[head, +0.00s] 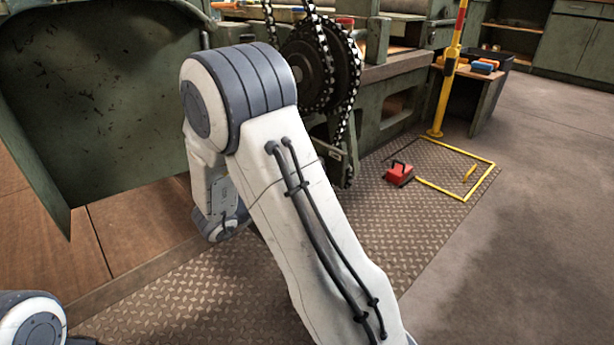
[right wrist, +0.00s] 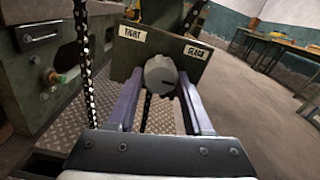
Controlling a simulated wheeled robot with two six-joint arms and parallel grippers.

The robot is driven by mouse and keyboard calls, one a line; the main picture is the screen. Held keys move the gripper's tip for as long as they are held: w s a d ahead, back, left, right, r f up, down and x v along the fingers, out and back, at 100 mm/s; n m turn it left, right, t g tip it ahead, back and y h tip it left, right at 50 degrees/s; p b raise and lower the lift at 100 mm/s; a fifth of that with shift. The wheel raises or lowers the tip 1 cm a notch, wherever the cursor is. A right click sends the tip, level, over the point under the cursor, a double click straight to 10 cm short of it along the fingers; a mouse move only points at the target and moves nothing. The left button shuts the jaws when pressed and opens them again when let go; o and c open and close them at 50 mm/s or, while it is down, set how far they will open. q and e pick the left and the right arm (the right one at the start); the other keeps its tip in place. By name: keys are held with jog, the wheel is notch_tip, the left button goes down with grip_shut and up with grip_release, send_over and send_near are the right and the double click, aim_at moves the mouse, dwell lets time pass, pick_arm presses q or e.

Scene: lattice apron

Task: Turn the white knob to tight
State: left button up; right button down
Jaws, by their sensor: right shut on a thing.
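The white knob (right wrist: 160,70) is on a dark plate (right wrist: 193,51) in the right wrist view. A "TIGHT" label (right wrist: 131,33) is at the plate's upper left and a "SLACK" label (right wrist: 195,52) at its right. A dark line on the knob's face points right, to the lower side of the SLACK label. My right gripper (right wrist: 160,78) is shut on the knob, one finger on each side. In the head view my right arm covers the middle, and neither the knob nor this gripper can be made out. My left gripper is in neither view.
A chain (head: 350,95) hangs over dark sprockets on the green machine. A large green panel (head: 100,100) stands at left. A red object (head: 399,174) lies on the tread-plate floor beside a yellow floor frame (head: 425,184) and post (head: 447,85). Concrete floor at right is clear.

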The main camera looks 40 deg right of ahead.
dwell(0.4)
jog(key=shift+c, duration=1.5)
grip_release()
jog(key=shift+a, duration=0.1)
jog(key=a+p, duration=0.4)
jog(key=a, duration=0.6)
jog(key=shift+s+a, duration=0.15)
jog(key=shift+s, duration=0.3)
